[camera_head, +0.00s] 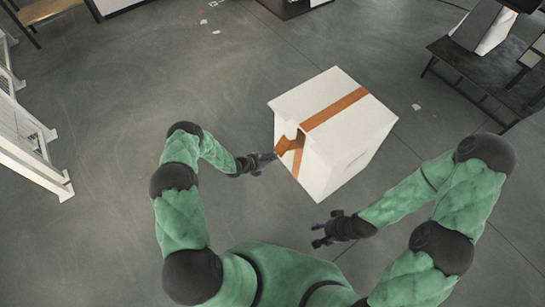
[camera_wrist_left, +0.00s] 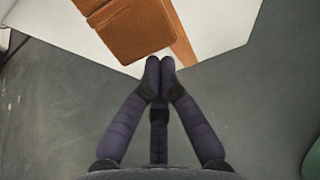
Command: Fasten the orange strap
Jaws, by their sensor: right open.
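A large white box (camera_head: 348,150) stands on the floor in the middle of the head view. An orange strap (camera_head: 335,107) runs across its top and down its near left side. A wider brown-orange piece of the strap (camera_head: 288,144) sticks out from that side; it also shows in the left wrist view (camera_wrist_left: 130,30). My left gripper (camera_head: 268,158) is close to the box's left side, just below this piece. In the left wrist view its fingertips (camera_wrist_left: 160,62) are together, with nothing visible between them. My right gripper (camera_head: 317,236) is open and empty, in front of the box.
A white rail frame (camera_head: 35,160) stands at the left. A dark bench (camera_head: 480,65) stands at the upper right. Small scraps lie on the grey floor (camera_head: 130,100), which is otherwise clear around the box.

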